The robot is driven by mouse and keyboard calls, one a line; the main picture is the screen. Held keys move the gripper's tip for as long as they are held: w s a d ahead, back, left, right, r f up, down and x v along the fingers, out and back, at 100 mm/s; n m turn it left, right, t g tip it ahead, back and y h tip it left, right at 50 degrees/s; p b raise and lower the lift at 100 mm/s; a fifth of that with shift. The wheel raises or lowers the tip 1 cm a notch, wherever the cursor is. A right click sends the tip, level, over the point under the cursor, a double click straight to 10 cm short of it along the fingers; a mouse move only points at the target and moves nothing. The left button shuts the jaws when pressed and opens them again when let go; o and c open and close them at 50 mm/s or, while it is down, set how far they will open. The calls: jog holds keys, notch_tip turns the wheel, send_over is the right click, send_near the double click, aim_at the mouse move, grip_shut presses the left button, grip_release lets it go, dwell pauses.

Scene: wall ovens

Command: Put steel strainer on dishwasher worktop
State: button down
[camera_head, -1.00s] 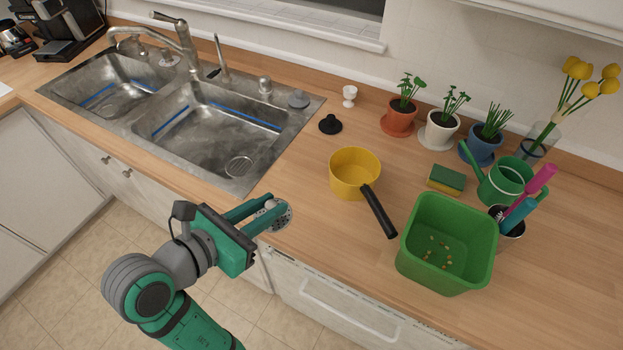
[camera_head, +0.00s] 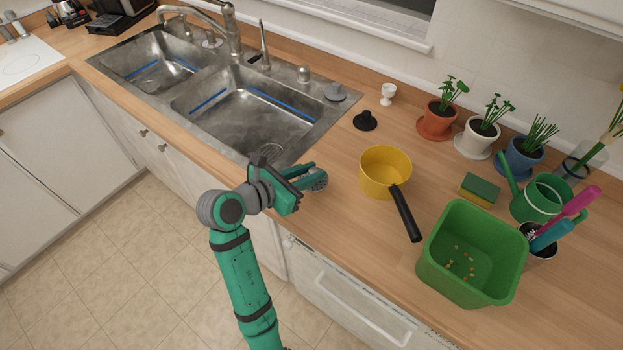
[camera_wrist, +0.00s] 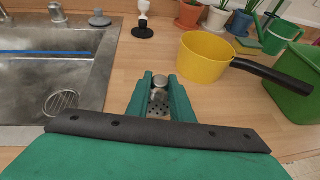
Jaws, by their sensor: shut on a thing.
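A small round steel strainer (camera_head: 318,182) with holes is held at the tips of my gripper (camera_head: 308,174), which is shut on it. In the wrist view the strainer (camera_wrist: 158,103) shows between the two green fingers, with its knob between the fingertips. It is over the front part of the wooden worktop (camera_head: 340,222), to the right of the sink and left of the yellow pan. I cannot tell whether it touches the wood. The dishwasher front (camera_head: 345,300) is below the worktop, to the right of my arm.
The yellow pan (camera_head: 385,170) has a black handle pointing to the front. A green bin (camera_head: 470,250), a sponge (camera_head: 480,190), a watering can (camera_head: 540,198) and potted plants stand further right. A black stopper (camera_head: 365,121) is behind. The wood between sink and pan is clear.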

jog(key=shift+w+f, duration=0.15)
jog(key=shift+f, duration=0.75)
jog(key=shift+w+f, duration=0.1)
jog(key=shift+f, duration=0.8)
jog(key=shift+f, duration=0.2)
jog(key=c, duration=1.6)
grip_release()
jog(key=shift+d, duration=0.1)
jog(key=shift+o, duration=0.2)
jog(key=shift+s+r, duration=0.1)
